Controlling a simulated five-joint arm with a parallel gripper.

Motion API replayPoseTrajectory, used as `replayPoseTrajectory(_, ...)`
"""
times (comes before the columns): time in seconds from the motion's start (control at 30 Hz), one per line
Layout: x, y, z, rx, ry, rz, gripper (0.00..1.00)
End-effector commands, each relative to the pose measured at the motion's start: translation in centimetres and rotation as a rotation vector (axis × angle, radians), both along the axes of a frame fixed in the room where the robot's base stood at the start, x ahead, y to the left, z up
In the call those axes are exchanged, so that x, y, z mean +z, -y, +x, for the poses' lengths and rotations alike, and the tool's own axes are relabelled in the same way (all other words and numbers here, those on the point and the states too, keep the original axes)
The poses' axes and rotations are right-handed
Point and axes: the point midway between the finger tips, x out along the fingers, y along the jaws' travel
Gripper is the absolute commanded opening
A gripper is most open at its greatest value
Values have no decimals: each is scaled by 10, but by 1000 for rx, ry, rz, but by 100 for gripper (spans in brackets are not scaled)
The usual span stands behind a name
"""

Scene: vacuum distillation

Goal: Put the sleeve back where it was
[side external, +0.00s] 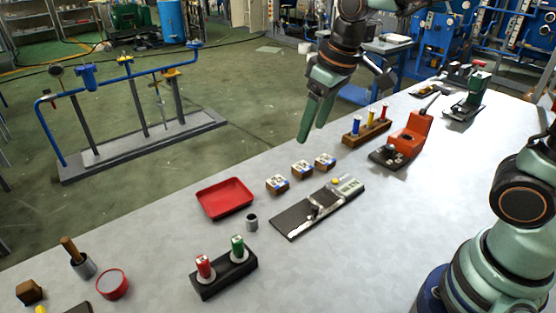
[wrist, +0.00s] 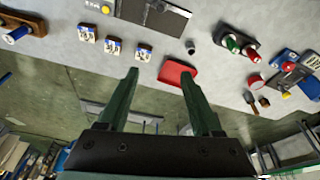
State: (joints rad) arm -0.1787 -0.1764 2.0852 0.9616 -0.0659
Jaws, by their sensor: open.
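A small grey cylinder (side external: 252,222), open at the top, stands upright on the table between the red tray and the black double holder; it looks like the sleeve. It also shows in the wrist view (wrist: 190,46). The black holder (side external: 225,279) carries a red cylinder (side external: 204,267) and a green cylinder (side external: 238,248), both upright with pale collars at their feet. My gripper (side external: 312,132) is open and empty, raised near the table's far edge, behind the small labelled blocks. In the wrist view its fingers (wrist: 160,73) are apart with nothing between them.
A red tray (side external: 225,198), several labelled blocks (side external: 302,169) and a dark measuring plate (side external: 297,215) lie mid-table. A wooden rack (side external: 366,130) with coloured cylinders and an orange device (side external: 408,139) stand to the right.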

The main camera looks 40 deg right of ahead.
Motion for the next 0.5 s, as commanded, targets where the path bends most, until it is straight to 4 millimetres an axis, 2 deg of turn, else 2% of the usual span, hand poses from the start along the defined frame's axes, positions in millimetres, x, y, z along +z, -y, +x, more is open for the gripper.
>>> replayPoseTrajectory(0.03, 7, 12, -11, -35, 33, 8, 66)
replayPoseTrajectory(0.2, 16, 41, -45, -137, 124, 28, 66)
replayPoseTrajectory(0.33, 15, 56, -64, -194, 178, 37, 66)
replayPoseTrajectory(0.5, 13, 65, -76, -234, 214, 44, 66)
